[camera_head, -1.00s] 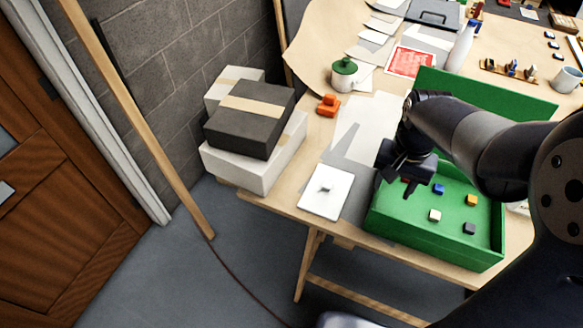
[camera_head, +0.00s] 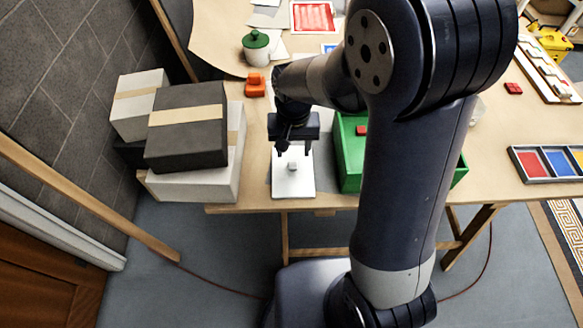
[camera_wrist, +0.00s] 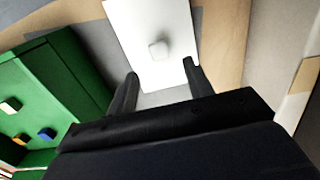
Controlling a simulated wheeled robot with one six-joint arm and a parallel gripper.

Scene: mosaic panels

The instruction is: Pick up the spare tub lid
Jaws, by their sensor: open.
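The spare tub lid (camera_head: 293,186) is a flat white rectangle with a small pale knob (camera_head: 292,166) in its middle. It lies flat near the front edge of the table. My gripper (camera_head: 294,150) is above its far part, pointing down, fingers apart and nothing between them. In the wrist view the lid (camera_wrist: 135,25) is at the top centre, and its knob shows just beyond the fingertips of my gripper (camera_wrist: 160,71). I cannot tell the exact height of the fingertips over the lid.
A green tray (camera_head: 349,160) stands close on the right of the lid, partly hidden by my arm; coloured cubes lie in it in the wrist view. Stacked boxes (camera_head: 187,138) stand on the left. An orange block (camera_head: 255,87) and a green-lidded pot (camera_head: 256,48) are farther back.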

